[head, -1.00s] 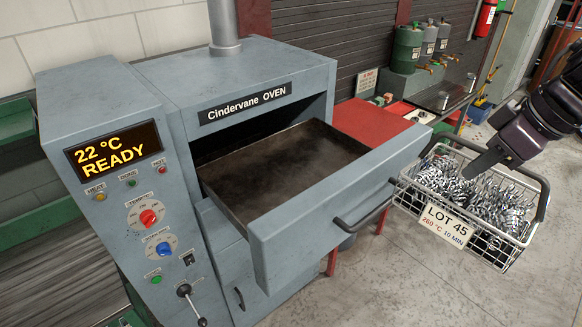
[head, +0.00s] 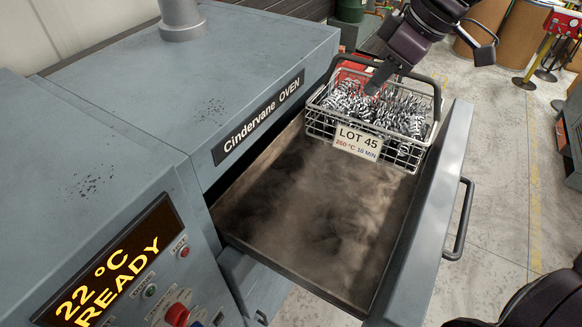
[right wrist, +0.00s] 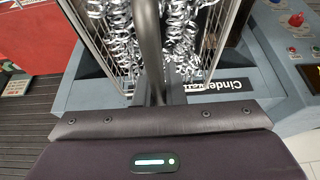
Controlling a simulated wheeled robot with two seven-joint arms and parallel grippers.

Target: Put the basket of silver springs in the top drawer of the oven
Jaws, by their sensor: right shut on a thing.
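The wire basket (head: 318,122) is full of silver springs (head: 385,106) and carries a "LOT 45" tag. It appears upright at the far end of the open top drawer (head: 300,235) and covers part of its far rim. I cannot tell whether it touches the drawer. My right gripper (head: 376,84) is above the springs, shut on the basket's dark handle (head: 425,78). The right wrist view shows the handle (right wrist: 150,45) running out from the gripper, with springs (right wrist: 108,30) on both sides. The grey oven (head: 130,90) stands at left. My left gripper is not in view.
The drawer's front wall (head: 430,220) with its pull handle (head: 460,220) stands at right. The drawer floor in front of the basket is bare. The oven body edge with the name plate (head: 258,120) borders the drawer on the left. Open floor lies to the right.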

